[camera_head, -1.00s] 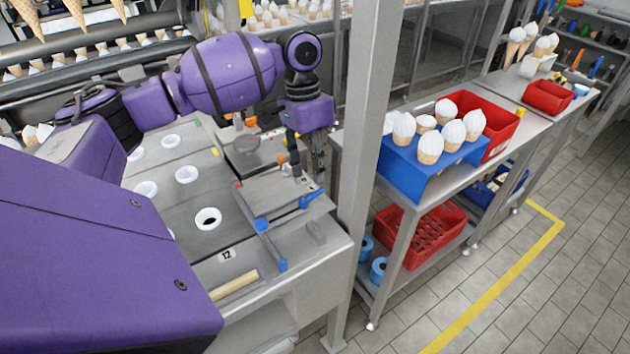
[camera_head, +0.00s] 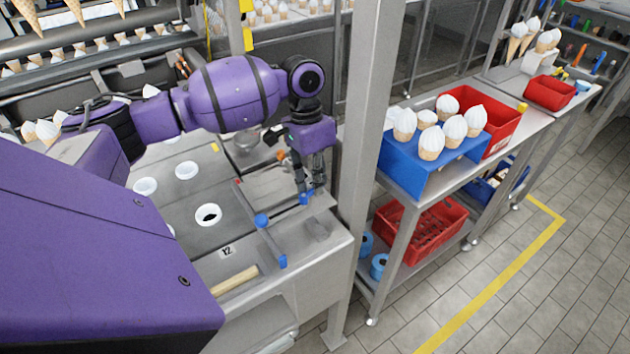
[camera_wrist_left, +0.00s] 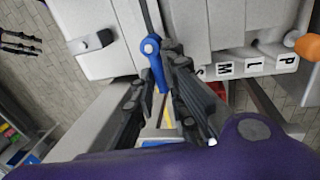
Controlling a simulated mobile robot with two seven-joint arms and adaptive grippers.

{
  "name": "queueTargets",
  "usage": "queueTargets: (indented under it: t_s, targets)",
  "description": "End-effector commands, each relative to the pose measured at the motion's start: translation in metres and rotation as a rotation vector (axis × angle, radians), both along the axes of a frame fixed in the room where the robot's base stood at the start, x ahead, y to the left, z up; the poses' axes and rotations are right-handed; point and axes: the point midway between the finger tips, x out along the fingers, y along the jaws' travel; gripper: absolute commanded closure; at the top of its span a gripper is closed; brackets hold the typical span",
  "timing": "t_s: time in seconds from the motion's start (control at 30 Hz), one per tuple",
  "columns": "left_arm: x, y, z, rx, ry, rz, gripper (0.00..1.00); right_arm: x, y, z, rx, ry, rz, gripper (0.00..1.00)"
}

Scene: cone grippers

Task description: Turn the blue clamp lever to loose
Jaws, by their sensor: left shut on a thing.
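The blue clamp lever (camera_head: 306,198) is at the right end of the grey plate on the worktop. In the left wrist view the blue lever (camera_wrist_left: 154,62) shows its round pivot end, and its arm lies between the dark fingers of my left gripper. My left gripper (camera_head: 311,192) points down over the lever and is shut on it, covering most of it in the head view; the fingers also show in the left wrist view (camera_wrist_left: 160,95).
A blue-ended bar (camera_head: 270,240) lies along the plate's front left. A metal post (camera_head: 362,140) stands just right of the worktop. A wooden stick (camera_head: 234,281) lies near the front edge. A shelf to the right holds a blue box (camera_head: 405,178) of cones.

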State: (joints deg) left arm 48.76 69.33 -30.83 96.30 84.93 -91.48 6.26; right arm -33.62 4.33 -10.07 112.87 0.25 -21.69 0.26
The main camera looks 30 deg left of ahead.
Motion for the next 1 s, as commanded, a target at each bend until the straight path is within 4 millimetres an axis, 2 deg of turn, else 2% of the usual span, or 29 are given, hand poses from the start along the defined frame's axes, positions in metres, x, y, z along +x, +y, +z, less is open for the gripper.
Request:
queueTargets:
  t_s: [0.67, 1.0]
  targets:
    - [-0.001, -0.005, 0.001, -0.010, 0.002, -0.028, 1.00, -0.003, -0.008, 0.000, -0.015, 0.007, 0.008, 0.60]
    - [-0.002, -0.011, 0.003, -0.014, -0.001, -0.147, 1.00, 0.003, -0.001, 0.009, 0.000, -0.006, 0.005, 0.60]
